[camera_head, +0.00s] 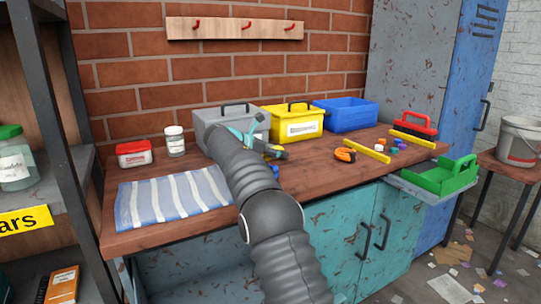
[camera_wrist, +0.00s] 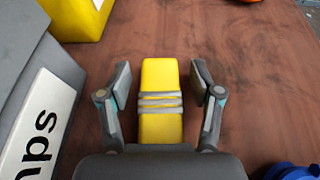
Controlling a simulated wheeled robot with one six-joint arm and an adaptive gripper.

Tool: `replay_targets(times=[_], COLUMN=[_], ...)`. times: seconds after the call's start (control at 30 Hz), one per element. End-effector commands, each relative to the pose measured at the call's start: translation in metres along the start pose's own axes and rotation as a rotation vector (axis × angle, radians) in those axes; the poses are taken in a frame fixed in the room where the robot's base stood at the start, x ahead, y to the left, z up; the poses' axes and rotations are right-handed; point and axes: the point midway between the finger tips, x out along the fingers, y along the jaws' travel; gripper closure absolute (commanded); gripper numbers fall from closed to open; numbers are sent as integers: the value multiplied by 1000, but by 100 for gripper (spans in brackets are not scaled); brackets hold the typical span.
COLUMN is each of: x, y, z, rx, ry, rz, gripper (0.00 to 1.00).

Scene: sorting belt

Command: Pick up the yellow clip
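The yellow clip (camera_wrist: 161,125), a yellow block with grey bands around its middle, lies on the wooden bench in the centre of the wrist view. My gripper (camera_wrist: 162,75) is open, with one finger on each side of the clip and a visible gap on both sides. I cannot tell how far the fingertips are above the bench. In the head view my gripper (camera_head: 267,148) is over the bench in front of the grey and yellow boxes. A bit of yellow shows there, mostly hidden by my arm.
A grey box (camera_head: 214,118), partly behind my arm, a yellow box (camera_head: 293,124) and a blue box (camera_head: 345,112) stand at the back. The grey box is close on the wrist view's left. An orange item (camera_head: 345,154) and small coloured pieces lie right. A striped cloth (camera_head: 172,197) lies left.

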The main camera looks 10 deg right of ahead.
Motion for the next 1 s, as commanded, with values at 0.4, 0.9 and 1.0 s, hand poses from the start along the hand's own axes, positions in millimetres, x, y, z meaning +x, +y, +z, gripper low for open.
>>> replay_targets(times=[0.4, 0.9, 1.0], x=[0, -12, -9], y=[0, 0, -5], z=[0, 29, 48], rx=[0, 4, 4], ry=[0, -1, -1], rz=[0, 1, -3], gripper=[92, 92, 92])
